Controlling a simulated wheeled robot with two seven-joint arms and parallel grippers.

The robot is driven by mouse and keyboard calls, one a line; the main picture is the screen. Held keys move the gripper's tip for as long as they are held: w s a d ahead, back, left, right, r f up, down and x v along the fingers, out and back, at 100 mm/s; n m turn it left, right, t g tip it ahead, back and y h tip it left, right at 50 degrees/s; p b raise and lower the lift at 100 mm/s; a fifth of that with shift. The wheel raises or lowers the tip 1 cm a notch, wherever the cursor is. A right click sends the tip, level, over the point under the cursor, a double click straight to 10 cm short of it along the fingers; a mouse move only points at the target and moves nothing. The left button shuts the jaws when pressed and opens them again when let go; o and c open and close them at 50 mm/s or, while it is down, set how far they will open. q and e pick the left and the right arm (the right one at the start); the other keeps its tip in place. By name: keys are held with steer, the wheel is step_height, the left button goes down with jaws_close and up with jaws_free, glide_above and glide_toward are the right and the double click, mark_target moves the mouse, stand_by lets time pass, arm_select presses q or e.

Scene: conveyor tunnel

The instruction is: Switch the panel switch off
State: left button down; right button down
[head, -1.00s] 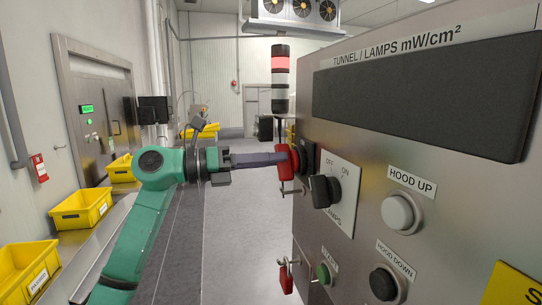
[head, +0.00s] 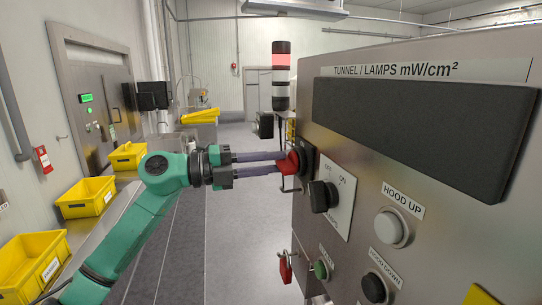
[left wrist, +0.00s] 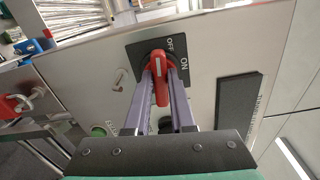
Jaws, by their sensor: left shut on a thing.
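The panel switch is a red rotary handle (head: 291,162) on a black plate, on the left part of the steel panel in the head view. In the left wrist view the red handle (left wrist: 161,88) lies between my two long fingers, and its black plate (left wrist: 178,52) carries the words OFF and ON. My left gripper (head: 279,162) reaches in from the left and is shut on the red handle. The fingers hide part of the handle and plate, and I cannot tell exactly which mark it points at. My right gripper is not in view.
Close to the handle are the black LAMPS knob (head: 322,196), the HOOD UP button (head: 392,228), a green button (head: 320,270) and the HOOD DOWN button (head: 375,288). A red padlock (head: 285,268) hangs below. Yellow bins (head: 86,197) stand at left. The central aisle is clear.

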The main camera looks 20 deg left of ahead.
arm_select(q)
steer(key=shift+n, duration=0.6)
steer(key=shift+p, duration=0.3)
steer(key=c, duration=0.8)
jaws_free()
steer(key=shift+f, duration=0.1)
steer(key=shift+o, duration=0.2)
steer(key=b+v, duration=0.7)
steer(key=v, duration=0.7)
steer(key=shift+a+b, duration=0.25)
steer(key=shift+b, duration=0.15)
steer(key=shift+s, duration=0.1)
